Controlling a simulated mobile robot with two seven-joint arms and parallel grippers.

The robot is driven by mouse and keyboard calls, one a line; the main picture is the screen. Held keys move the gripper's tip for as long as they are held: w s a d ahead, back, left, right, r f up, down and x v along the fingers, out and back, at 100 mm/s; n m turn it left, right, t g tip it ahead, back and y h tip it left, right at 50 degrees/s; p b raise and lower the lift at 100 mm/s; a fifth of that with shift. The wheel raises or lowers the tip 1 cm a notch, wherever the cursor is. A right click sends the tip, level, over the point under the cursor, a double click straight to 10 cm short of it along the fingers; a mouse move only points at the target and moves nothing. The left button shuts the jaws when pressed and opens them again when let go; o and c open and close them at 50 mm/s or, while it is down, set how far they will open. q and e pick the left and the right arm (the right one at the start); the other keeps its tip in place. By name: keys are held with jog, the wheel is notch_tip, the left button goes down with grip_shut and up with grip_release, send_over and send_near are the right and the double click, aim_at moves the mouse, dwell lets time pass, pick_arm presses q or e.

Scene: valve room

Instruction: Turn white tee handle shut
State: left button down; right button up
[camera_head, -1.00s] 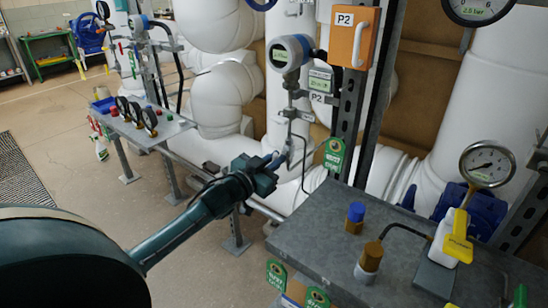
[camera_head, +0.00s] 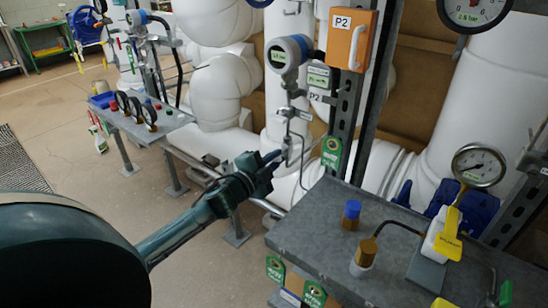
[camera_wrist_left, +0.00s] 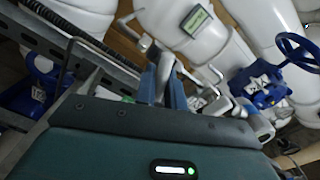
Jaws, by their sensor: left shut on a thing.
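My left gripper (camera_head: 274,158) reaches in from the left and is shut at the small valve on the thin pipe (camera_head: 288,117) below the P2 transmitter (camera_head: 287,52). The white tee handle is mostly hidden by the fingers; a small pale part (camera_head: 287,148) shows at the fingertips. In the left wrist view the gripper (camera_wrist_left: 168,92) has a pale grey piece between its two fingers. The handle's exact angle cannot be told. My right gripper is not in view.
A grey bench (camera_head: 320,225) with a blue-capped brass fitting (camera_head: 352,214) and a gauge (camera_head: 479,165) stands at right. An orange box (camera_head: 352,40) hangs on a metal post above. A small gauge shelf (camera_head: 165,122) is at left, with open floor in front.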

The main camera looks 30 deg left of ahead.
pick_arm(q)
jog(key=m, duration=0.4)
jog(key=shift+f+m, duration=0.1)
jog(key=shift+m, duration=0.3)
dwell(0.4)
jog(key=c, duration=1.5)
grip_release()
jog(key=s, duration=0.8)
jog(key=s+a+b, duration=0.1)
jog(key=s, duration=0.4)
jog(key=shift+s, duration=0.1)
